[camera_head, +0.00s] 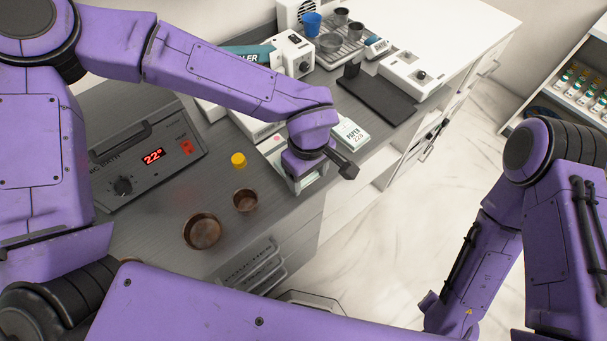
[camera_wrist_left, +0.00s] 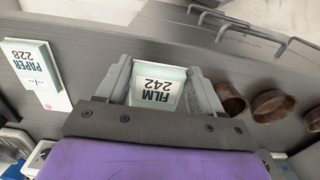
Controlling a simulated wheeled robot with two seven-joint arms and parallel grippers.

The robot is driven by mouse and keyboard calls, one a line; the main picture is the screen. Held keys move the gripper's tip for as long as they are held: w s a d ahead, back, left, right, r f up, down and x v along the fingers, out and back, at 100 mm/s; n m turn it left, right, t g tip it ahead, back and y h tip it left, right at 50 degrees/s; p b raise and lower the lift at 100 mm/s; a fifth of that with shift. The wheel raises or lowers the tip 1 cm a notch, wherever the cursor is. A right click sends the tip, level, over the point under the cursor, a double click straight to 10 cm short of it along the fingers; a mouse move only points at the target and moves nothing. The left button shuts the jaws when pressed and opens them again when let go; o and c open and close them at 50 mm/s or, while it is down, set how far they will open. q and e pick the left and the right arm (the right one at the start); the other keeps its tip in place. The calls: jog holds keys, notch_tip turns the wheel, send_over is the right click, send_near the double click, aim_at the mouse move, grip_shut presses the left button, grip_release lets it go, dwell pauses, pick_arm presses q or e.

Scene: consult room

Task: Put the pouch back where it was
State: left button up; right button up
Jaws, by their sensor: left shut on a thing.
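A pale pouch labelled "FILM 242" (camera_wrist_left: 158,90) is between the two grey fingers of my left gripper (camera_wrist_left: 159,72) in the left wrist view. The fingers are shut on its sides. In the head view my left gripper (camera_head: 308,178) is over the front edge of the grey counter, and its wrist hides most of the pouch. A second pouch labelled "PAPER 228" (camera_head: 351,134) lies on the counter just right of the gripper; it also shows at the left of the wrist view (camera_wrist_left: 32,62). My right arm shows at the right, but its gripper is out of frame.
Two brown round pots (camera_head: 202,231) and a yellow-capped item (camera_head: 238,160) stand left of the gripper. A grey device with a red display (camera_head: 150,158) is farther left. A black pad (camera_head: 376,101) and white devices (camera_head: 412,75) are beyond. Open floor lies right of the counter.

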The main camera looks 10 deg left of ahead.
aim_at(304, 190)
pick_arm(q)
jog(key=f, duration=0.2)
jog(key=a+f, duration=0.1)
jog(key=f, duration=0.1)
jog(key=shift+f, duration=0.1)
jog(key=shift+w+f, duration=0.25)
jog(key=o, duration=1.1)
notch_tip(304, 190, up, 12)
jog(key=shift+r, duration=0.15)
